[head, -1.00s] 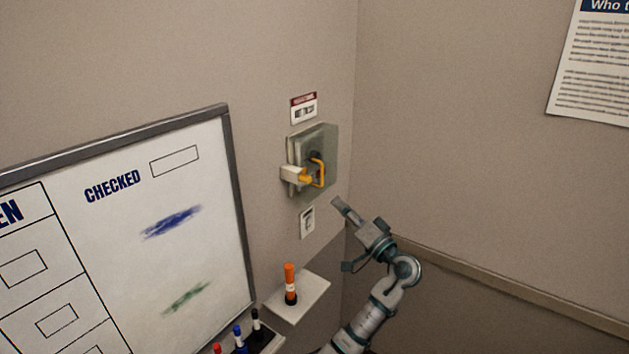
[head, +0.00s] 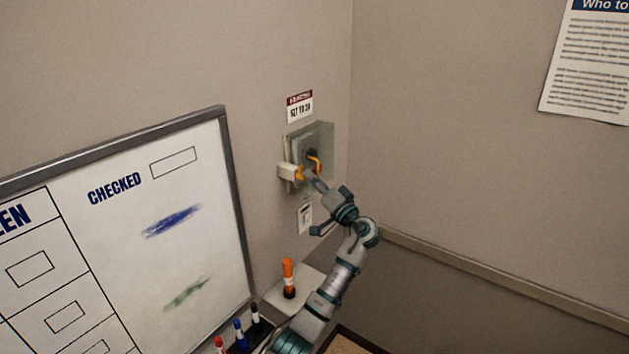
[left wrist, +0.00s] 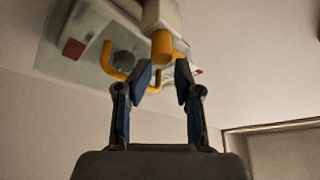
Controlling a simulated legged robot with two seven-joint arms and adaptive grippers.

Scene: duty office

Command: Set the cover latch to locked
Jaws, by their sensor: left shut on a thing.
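The cover is a grey-green see-through box (head: 325,140) on the wall near the corner; it also shows in the left wrist view (left wrist: 85,62). A white block (head: 286,171) with a short yellow latch (head: 299,173) sits at its left side. A yellow bent handle (head: 317,161) is on the box's face, with a dark round part behind it. My left gripper (head: 311,178) is at the latch, coming from below right. In the left wrist view its two fingers (left wrist: 165,80) are shut on the yellow latch (left wrist: 162,48), whose lower end they partly hide. My right gripper is not in view.
A red-and-white label (head: 300,106) is above the box and a small white label (head: 305,217) below it. A whiteboard (head: 215,210) stands left.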

